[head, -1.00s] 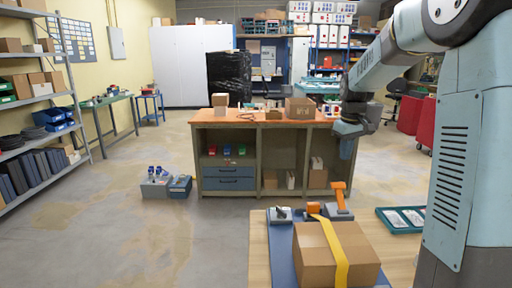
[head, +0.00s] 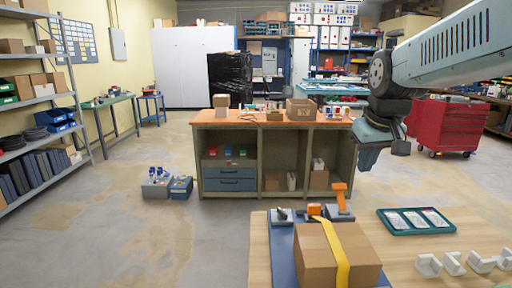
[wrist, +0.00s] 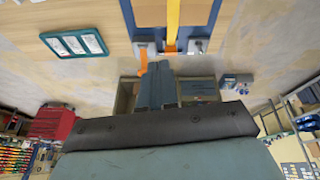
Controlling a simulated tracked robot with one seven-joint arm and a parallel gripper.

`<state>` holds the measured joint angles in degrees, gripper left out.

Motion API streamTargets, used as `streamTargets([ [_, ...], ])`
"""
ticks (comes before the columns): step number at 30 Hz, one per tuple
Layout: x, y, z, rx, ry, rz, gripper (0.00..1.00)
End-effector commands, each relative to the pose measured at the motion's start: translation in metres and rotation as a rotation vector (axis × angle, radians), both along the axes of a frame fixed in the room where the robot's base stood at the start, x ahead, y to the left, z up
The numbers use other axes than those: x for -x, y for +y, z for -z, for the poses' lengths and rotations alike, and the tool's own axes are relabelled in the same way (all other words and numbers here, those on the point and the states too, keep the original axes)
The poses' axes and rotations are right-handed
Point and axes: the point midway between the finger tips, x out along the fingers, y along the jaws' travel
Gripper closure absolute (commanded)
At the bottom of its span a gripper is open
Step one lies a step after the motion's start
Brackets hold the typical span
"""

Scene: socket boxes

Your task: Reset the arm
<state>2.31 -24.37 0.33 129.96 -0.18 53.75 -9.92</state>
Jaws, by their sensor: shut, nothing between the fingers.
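My gripper (head: 368,160) hangs from the arm at the right of the head view, pointing down. It is in the air above and behind the wooden table and in front of the right end of the workbench. In the wrist view my gripper's fingers (wrist: 156,88) are together with nothing between them. The fingers touch nothing that I can see. The arm enters from the right edge of the head view, roughly level.
A cardboard box (head: 318,258) with a yellow strap sits on a blue base at the front. A teal tray (head: 420,230) and white brackets (head: 452,263) lie to its right. The orange-topped workbench (head: 225,118) stands behind. A red cabinet (head: 445,122) is at right.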

Motion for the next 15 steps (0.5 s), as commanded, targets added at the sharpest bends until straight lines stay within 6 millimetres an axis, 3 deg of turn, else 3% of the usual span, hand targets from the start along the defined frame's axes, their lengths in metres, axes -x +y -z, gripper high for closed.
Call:
streamTargets([
  [9, 0.067, 0.008, 0.009, -0.039, -0.077, 0.068, 1.0],
  [15, 0.097, 0.011, 0.019, -0.062, -0.115, 0.105, 1.0],
])
